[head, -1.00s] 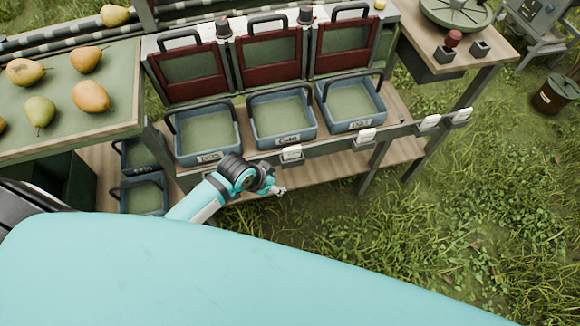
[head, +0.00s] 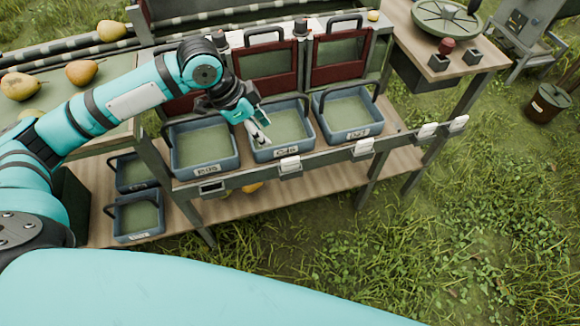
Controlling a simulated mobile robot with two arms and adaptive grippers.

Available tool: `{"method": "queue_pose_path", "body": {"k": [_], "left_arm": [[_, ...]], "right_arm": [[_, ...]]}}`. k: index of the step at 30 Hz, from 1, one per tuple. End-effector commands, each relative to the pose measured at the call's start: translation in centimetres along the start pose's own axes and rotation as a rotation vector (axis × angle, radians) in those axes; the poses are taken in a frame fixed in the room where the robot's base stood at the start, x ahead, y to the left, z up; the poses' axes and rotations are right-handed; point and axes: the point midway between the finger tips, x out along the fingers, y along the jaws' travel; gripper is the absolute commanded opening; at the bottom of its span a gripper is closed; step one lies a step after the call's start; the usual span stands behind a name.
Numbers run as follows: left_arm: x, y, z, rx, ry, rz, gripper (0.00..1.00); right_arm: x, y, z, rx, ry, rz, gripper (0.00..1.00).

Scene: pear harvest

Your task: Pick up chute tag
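White chute tags sit along the front rail (head: 325,160): one below the middle bin (head: 290,164), one below the right bin (head: 363,147), and two close together at the right end (head: 427,131). A dark holder (head: 212,187) below the left bin shows no white tag face. My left gripper (head: 262,136) points down and right over the middle bin, above and left of the tag below it. Pale, narrow parts show at its fingertips; whether these are fingers or something held is too small to tell. My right gripper is out of view.
Three blue-grey bins (head: 205,145) stand in a row below red-framed chute gates (head: 270,62). Pears (head: 82,72) lie on the green table at left. Two more bins (head: 138,216) stand lower left. Grass is open at right.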

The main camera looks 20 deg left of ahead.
Motion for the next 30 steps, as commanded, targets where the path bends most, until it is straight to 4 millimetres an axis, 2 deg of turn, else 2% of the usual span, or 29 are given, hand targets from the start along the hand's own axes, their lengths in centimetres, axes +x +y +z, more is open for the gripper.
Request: {"method": "queue_pose_path", "body": {"k": [15, 23, 30], "left_arm": [[10.3, 0.1, -0.1, -0.001, 0.001, 0.004, 0.38], [12.2, 0.1, -0.2, 0.000, 0.002, 0.002, 0.38], [15.7, -0.1, -0.6, -0.001, 0.001, 0.002, 0.38]], "right_arm": [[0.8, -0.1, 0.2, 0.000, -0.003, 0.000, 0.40], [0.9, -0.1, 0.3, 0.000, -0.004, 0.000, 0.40], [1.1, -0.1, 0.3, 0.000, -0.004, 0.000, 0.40]]}}
